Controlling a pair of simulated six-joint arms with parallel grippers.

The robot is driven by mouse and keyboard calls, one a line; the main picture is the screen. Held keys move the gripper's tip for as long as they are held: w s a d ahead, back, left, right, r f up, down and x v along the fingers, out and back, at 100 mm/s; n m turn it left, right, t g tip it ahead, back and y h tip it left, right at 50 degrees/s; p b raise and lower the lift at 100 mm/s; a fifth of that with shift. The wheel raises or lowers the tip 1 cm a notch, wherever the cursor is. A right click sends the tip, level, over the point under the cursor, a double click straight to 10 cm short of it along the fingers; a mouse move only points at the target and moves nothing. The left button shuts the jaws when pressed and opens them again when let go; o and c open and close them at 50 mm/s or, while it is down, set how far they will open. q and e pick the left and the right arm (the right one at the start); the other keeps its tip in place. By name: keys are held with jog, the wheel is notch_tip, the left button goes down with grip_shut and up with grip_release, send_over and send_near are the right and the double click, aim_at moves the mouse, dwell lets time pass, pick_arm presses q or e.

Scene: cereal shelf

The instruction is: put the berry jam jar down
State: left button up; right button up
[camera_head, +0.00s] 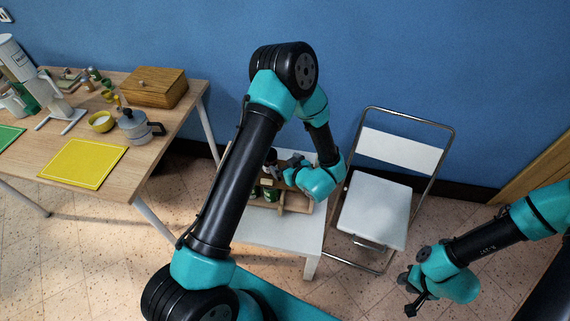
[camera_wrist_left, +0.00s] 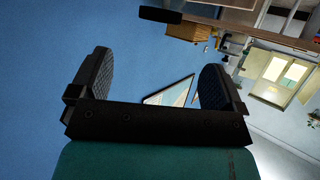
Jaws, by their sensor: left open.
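My left gripper (camera_wrist_left: 157,65) is open in the left wrist view, with nothing between its two dark fingers. In the head view, the left gripper (camera_head: 277,160) is small and partly hidden by my own arm, over the small white table (camera_head: 275,233). A dark green jar-like item (camera_head: 269,193) stands in a wooden holder (camera_head: 296,201) on that table, just below the gripper. I cannot tell whether it is the berry jam jar. My right gripper (camera_head: 411,295) hangs low over the floor at the right; its jaws are too small to read.
A white folding chair (camera_head: 375,212) stands right of the small table. A blue wall (camera_head: 400,60) is behind.

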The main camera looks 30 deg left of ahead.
pick_arm(q)
jog(key=shift+f, duration=0.1)
jog(key=s+d+f+m+g+h, duration=0.2)
jog(key=s+f+m+h, duration=0.2)
jog(key=s+h, duration=0.4)
jog(key=s+d+f+m+g+h, duration=0.3)
jog(key=s+f+m+h, duration=0.2)
jog(key=s+h, duration=0.3)
jog(key=shift+s+f+m+g, duration=0.3)
jog(key=shift+s+m, duration=0.35)
jog(key=shift+m, duration=0.15)
jog(key=shift+d, duration=0.1)
